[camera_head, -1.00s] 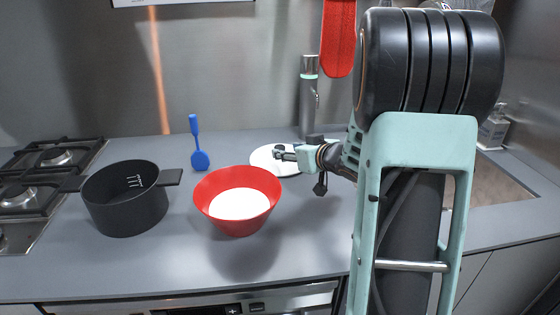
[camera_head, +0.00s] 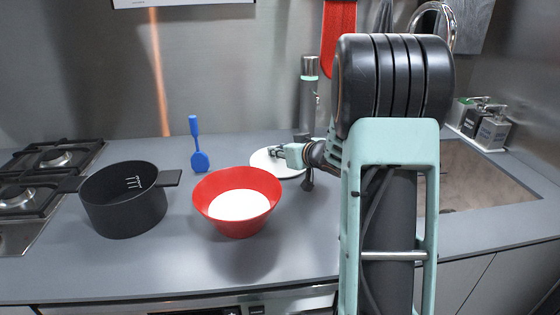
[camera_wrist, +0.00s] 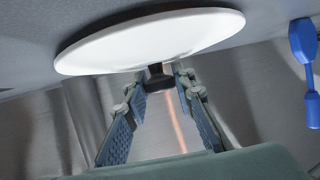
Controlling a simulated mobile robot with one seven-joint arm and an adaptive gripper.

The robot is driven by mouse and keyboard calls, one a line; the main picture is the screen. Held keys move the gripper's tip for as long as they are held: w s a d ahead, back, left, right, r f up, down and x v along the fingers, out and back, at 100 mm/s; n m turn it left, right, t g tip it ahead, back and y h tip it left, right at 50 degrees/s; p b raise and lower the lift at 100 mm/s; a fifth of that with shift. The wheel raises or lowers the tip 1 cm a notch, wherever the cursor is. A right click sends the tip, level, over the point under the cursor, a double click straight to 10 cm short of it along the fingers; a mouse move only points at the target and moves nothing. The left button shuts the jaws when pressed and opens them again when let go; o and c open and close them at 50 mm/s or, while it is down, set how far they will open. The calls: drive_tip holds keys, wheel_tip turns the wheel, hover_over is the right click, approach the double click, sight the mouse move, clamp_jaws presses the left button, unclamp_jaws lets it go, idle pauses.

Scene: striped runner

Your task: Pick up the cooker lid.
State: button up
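The cooker lid is a white disc (camera_head: 266,166) lying on the grey counter behind the red bowl, partly covered by my gripper (camera_head: 280,152). In the wrist view the lid (camera_wrist: 150,42) fills the upper middle, with its dark knob (camera_wrist: 160,78) pointing toward my gripper. My gripper (camera_wrist: 161,80) is open, with its two fingers on either side of the knob. Small gaps seem to show between the fingertips and the knob. The black pot (camera_head: 125,210) stands uncovered at the left.
A red bowl (camera_head: 205,197) with white inside stands in front of the lid. A blue spatula (camera_head: 199,150) is to the left, and a dark bottle (camera_head: 309,95) stands behind. The stove (camera_head: 30,200) is at far left, the sink (camera_head: 480,185) at right. The front counter is clear.

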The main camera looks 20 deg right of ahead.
clamp_jaws()
